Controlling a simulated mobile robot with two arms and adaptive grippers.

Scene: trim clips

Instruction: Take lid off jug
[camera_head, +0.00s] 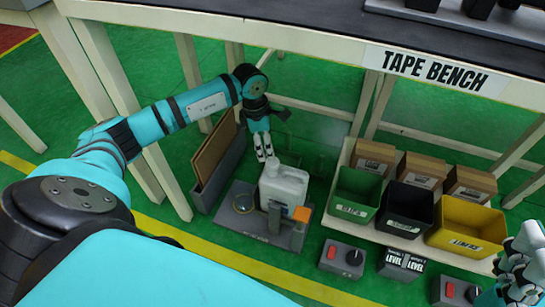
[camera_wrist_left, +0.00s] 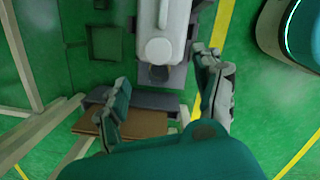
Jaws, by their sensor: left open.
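The white jug (camera_head: 283,190) stands upright on a dark grey base plate (camera_head: 262,228) on the green floor. In the left wrist view the jug (camera_wrist_left: 163,15) is at the top centre, with a round white lid (camera_wrist_left: 158,50) at its near end. My left gripper (camera_head: 264,155) is open, just above and behind the jug's top in the head view. In the left wrist view its fingers (camera_wrist_left: 163,75) are spread to either side, with nothing between them; whether they touch the lid cannot be told. My right gripper (camera_head: 520,265) shows partly at the lower right edge, its jaws unclear.
A grey bin with cardboard (camera_head: 214,160) stands left of the jug. An orange-topped post (camera_head: 301,215) stands close in front. Green (camera_head: 354,196), black (camera_head: 404,208) and yellow (camera_head: 466,224) bins are at right. The tape bench (camera_head: 300,38) and its legs are behind.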

